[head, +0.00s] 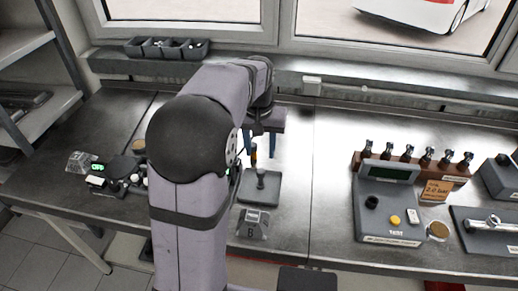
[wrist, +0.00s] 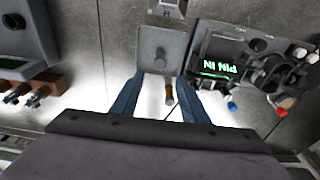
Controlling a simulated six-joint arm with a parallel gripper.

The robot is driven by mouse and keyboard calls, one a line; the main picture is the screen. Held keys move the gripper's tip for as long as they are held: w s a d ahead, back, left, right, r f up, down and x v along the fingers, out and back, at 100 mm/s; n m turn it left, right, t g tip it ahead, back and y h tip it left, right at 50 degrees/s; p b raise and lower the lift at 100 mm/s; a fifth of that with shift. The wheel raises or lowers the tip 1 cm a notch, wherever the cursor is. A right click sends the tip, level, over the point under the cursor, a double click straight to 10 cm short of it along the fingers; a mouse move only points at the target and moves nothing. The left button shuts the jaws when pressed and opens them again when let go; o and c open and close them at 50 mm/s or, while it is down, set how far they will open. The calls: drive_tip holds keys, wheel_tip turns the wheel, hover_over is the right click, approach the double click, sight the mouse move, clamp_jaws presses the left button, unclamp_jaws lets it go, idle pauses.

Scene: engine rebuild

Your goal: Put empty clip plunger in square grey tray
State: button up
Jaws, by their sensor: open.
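The square grey tray (head: 274,200) lies on the bench in front of my gripper; it also shows in the wrist view (wrist: 148,40). A small grey piece with a round knob (head: 261,178) stands in the tray, also visible in the wrist view (wrist: 160,58). A slim orange and dark piece (head: 254,156) is just behind the tray, and in the wrist view (wrist: 169,94) it appears between my fingers. I cannot tell which of the two is the clip plunger. My gripper (wrist: 160,84) is open, its blue fingers apart with a gap around the orange piece.
A device with a lit green display (wrist: 218,68) and knobs is beside the tray. A grey test console (head: 390,205) and a brown rack (head: 415,165) stand at right. Bench between tray and console is clear.

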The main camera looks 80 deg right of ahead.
drive_tip(key=shift+w, duration=0.1)
drive_tip(key=w+a+f+n+y, duration=0.15)
drive_tip(key=w+a+n, duration=0.25)
drive_tip(key=w+a, duration=0.65)
drive_tip(key=w+a+f+n+h, duration=0.1)
drive_tip(key=w+a+f+n, duration=0.45)
drive_tip(key=w, duration=0.85)
drive_tip(key=a+f+n, duration=0.1)
drive_tip(key=a+n, duration=0.3)
drive_tip(key=a, duration=1)
drive_tip(key=a+f+n+y, duration=0.1)
drive_tip(key=a+n, duration=0.3)
drive_tip(key=a, duration=1)
drive_tip(key=shift+s+a+f, duration=0.3)
drive_tip(key=shift+f, duration=0.45)
drive_tip(key=shift+f+n, duration=0.1)
drive_tip(key=shift+n, duration=0.15)
